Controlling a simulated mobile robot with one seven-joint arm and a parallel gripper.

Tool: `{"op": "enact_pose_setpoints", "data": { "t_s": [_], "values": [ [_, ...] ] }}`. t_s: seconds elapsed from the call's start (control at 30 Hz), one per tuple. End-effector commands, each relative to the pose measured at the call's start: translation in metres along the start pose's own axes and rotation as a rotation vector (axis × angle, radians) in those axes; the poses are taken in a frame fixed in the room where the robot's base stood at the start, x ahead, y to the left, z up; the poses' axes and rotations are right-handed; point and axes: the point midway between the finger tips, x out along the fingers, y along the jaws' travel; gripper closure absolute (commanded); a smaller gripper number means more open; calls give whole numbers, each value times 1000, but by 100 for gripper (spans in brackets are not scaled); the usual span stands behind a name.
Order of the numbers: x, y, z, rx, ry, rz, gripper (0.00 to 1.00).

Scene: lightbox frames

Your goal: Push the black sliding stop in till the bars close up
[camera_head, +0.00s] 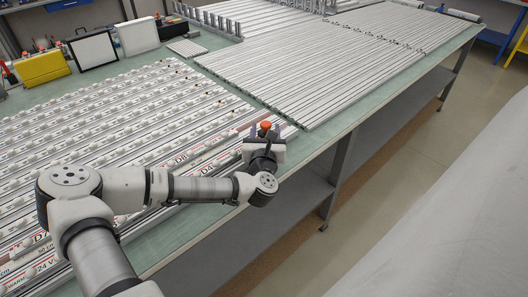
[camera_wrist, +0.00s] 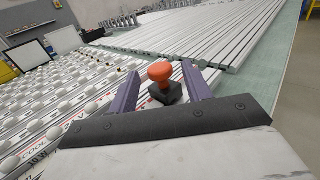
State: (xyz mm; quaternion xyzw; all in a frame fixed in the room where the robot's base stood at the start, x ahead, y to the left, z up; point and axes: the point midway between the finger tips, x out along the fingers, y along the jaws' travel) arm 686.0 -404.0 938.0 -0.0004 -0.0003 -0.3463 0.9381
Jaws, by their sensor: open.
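The black sliding stop (camera_wrist: 168,94) has an orange-red knob (camera_wrist: 160,71) on top. In the wrist view it stands between the two purple fingers of my gripper (camera_wrist: 161,70), which are apart. I cannot tell whether either finger touches it. In the head view the knob (camera_head: 266,125) shows at my gripper (camera_head: 266,134), near the table's front edge, and my gripper hides most of the stop. Grey bars with lettering and white knobs (camera_head: 110,125) lie on the left, spaced apart. Plain grey bars (camera_head: 310,70) lie beyond, to the right.
The green table (camera_head: 335,130) has a narrow bare strip along its front edge. A yellow case (camera_head: 42,68), a black-framed white panel (camera_head: 93,50) and a white box (camera_head: 138,36) stand at the back left. A grey shelf (camera_head: 385,125) runs below the tabletop.

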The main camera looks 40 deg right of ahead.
Motion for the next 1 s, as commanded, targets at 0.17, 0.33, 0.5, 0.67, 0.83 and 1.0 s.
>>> {"op": "enact_pose_setpoints", "data": {
  "t_s": [0.17, 0.33, 0.5, 0.67, 0.83, 1.0],
  "values": [
    [-42, 1, -5, -2, 2, 0, 51],
    [-76, 1, -4, -2, 1, 0, 51],
    [-97, 0, -2, -1, 1, 1, 51],
    [-104, 0, -1, 1, 1, 0, 51],
    [-105, 0, 0, 1, 1, 0, 51],
    [-104, 0, -1, 1, 1, 0, 51]
  ]
}}
